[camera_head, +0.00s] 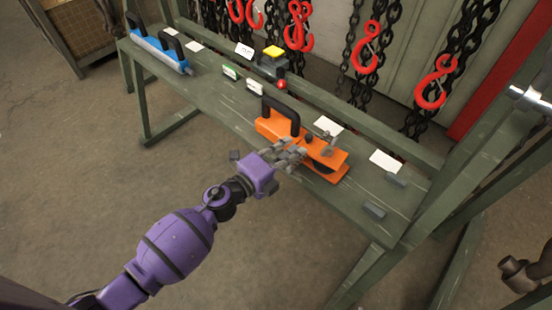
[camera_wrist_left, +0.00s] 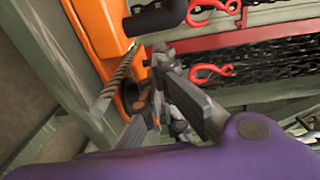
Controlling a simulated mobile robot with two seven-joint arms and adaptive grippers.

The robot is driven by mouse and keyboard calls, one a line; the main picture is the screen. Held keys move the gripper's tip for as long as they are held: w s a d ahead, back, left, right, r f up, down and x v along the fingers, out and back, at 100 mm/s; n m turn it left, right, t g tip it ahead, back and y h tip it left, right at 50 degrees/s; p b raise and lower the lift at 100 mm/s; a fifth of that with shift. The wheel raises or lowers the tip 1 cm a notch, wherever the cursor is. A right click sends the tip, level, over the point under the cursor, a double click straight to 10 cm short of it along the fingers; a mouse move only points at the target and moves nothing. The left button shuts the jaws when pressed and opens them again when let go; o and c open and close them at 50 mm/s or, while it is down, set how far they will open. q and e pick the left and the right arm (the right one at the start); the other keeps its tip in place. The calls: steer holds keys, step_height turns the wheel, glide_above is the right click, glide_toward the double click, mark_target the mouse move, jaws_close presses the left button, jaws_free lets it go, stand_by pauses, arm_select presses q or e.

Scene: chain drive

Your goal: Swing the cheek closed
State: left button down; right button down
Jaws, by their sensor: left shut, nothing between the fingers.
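The orange tool (camera_head: 268,127) with a black arched handle (camera_head: 282,112) lies on the green bench. Its right part (camera_head: 335,161) has a dark opening near the front edge. I cannot tell clearly which part is the cheek or how far it stands open. My left gripper (camera_head: 300,152) is shut and empty, over the middle of the tool at its front side. The left wrist view shows the fingers (camera_wrist_left: 158,65) close beside the orange body (camera_wrist_left: 98,35), with a ridged metal rod (camera_wrist_left: 117,80) nearby. Contact is unclear. My right gripper is not seen.
The bench (camera_head: 215,98) also carries a blue tool (camera_head: 160,50), a dark device with a yellow top (camera_head: 272,62), white cards and small grey blocks (camera_head: 374,211). Red hooks (camera_head: 436,82) on black chains hang behind. The floor in front is clear.

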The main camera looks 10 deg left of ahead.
mark_target(305, 138)
arm_select(q)
steer(key=shift+x, duration=1.55)
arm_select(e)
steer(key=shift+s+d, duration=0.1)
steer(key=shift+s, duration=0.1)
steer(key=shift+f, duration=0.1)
arm_select(q)
steer(key=shift+w+d+f+m+g+h+b, duration=0.25)
steer(key=shift+w+m+g+h+b, duration=0.1)
steer(key=shift+w+m+g+h, duration=0.2)
steer(key=shift+w+h, duration=0.2)
steer(key=shift+h, duration=0.05)
steer(key=shift+w+m+g, duration=0.1)
steer(key=shift+m+g, duration=0.15)
steer(key=shift+d+r, duration=0.1)
steer(key=shift+r, duration=0.1)
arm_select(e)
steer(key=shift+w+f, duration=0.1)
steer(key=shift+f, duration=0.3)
